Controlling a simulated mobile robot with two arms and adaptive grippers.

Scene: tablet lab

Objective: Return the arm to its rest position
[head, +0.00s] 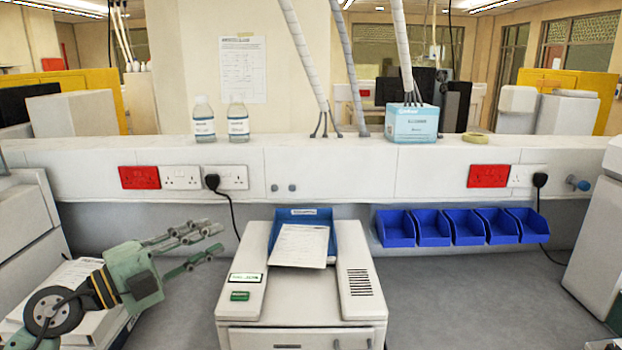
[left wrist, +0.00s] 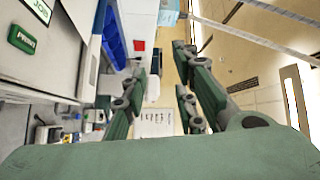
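My left arm comes in from the left in the head view. Its green gripper (head: 217,240) is held in the air to the left of the white bench machine and points to the right. The fingers are spread apart with nothing between them. In the left wrist view the gripper (left wrist: 158,72) also shows its fingers apart and empty. My right gripper does not show in either view.
The white machine (head: 300,337) carries a blue tray (head: 306,217) with a paper sheet (head: 300,246). Several blue bins (head: 433,228) hang at right. Two bottles (head: 204,120) and a light-blue box (head: 411,124) stand on the ledge. The bench right of the machine is clear.

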